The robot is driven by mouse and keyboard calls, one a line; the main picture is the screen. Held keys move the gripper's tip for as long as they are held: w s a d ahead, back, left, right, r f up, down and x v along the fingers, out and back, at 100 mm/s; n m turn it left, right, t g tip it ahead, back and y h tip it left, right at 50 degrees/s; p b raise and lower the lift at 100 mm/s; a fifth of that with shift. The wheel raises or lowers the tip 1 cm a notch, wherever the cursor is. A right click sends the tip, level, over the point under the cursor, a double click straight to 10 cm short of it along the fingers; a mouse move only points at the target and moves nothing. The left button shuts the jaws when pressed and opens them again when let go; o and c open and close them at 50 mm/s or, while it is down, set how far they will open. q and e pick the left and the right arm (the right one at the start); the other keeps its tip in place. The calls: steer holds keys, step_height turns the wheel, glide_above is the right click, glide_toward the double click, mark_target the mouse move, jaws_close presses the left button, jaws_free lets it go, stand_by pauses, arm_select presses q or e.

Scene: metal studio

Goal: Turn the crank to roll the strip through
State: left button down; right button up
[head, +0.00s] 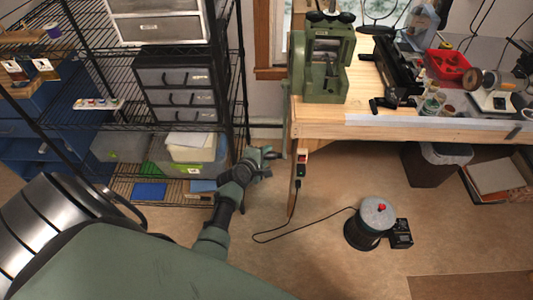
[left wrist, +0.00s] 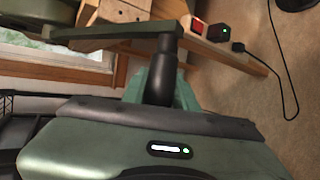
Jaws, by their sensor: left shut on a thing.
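The green rolling mill (head: 327,75) stands at the left end of the wooden workbench. Its crank is on the left side, with the crank arm (head: 283,130) hanging down past the bench edge. In the left wrist view the green crank arm (left wrist: 115,32) runs across the top, and its dark handle (left wrist: 159,75) points down towards my gripper. My left gripper (head: 267,155) is shut on the crank handle, below bench height; it also shows in the left wrist view (left wrist: 159,92), partly hidden by its own body. I cannot make out the strip. My right gripper is not in view.
The wooden workbench (head: 395,131) carries tools, jars and a red tray (head: 449,65). A black wire shelf (head: 115,127) stands left of my left gripper. A power strip (head: 301,163) is on the bench leg. A round canister (head: 377,215) stands on the open floor.

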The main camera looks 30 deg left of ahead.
arm_select(q)
steer(key=shift+s+d+f, duration=0.55)
steer(key=shift+f, duration=0.15)
steer(key=c, duration=1.1)
jaws_free()
steer(key=shift+s+r, duration=0.2)
steer(key=shift+r, duration=0.15)
steer(key=shift+w+a+r, duration=0.15)
steer(key=shift+w+a, duration=0.05)
steer(key=shift+v, duration=3.95)
